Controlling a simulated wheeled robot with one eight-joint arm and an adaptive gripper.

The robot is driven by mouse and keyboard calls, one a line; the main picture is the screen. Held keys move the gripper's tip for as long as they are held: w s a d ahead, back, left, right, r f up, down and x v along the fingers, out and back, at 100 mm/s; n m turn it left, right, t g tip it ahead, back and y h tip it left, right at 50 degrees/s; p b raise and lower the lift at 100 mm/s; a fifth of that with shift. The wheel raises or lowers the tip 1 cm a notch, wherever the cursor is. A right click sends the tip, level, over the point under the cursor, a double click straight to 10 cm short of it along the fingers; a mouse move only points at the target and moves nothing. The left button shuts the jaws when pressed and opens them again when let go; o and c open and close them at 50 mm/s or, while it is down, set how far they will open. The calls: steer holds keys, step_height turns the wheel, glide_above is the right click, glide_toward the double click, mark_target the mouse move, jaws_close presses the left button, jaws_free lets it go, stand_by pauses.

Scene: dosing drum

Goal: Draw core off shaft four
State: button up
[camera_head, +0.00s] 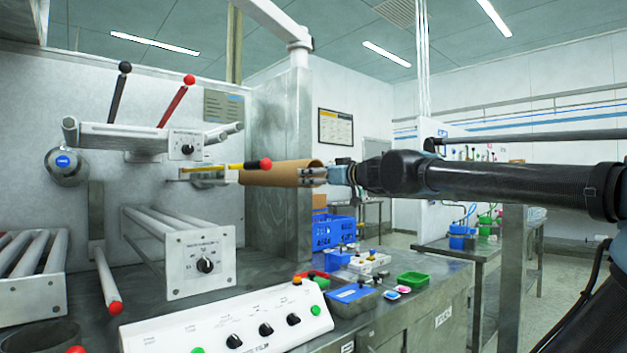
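A brown cardboard core (275,175) lies level in the middle of the camera_head view, pointing right from the wall unit. Its left end is by a pale mount (205,173) with a yellow lever (215,168); any shaft inside the core is hidden. No number four is readable. My gripper (313,175) is at the core's right end, its fingers overlapping the end of the tube. At this size I cannot tell whether the fingers are closed on the core or only beside it.
A control panel (230,325) with knobs stands on the bench below. A grey pillar (283,120) rises behind the core. Blue crates (333,231) and small trays (412,279) are lower right. Open floor lies farther right.

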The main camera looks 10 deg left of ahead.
steer(key=v, duration=0.6)
stand_by(0.4)
steer(key=shift+d, duration=0.1)
steer(key=v, duration=1.3)
steer(key=shift+s+d, duration=0.25)
stand_by(0.8)
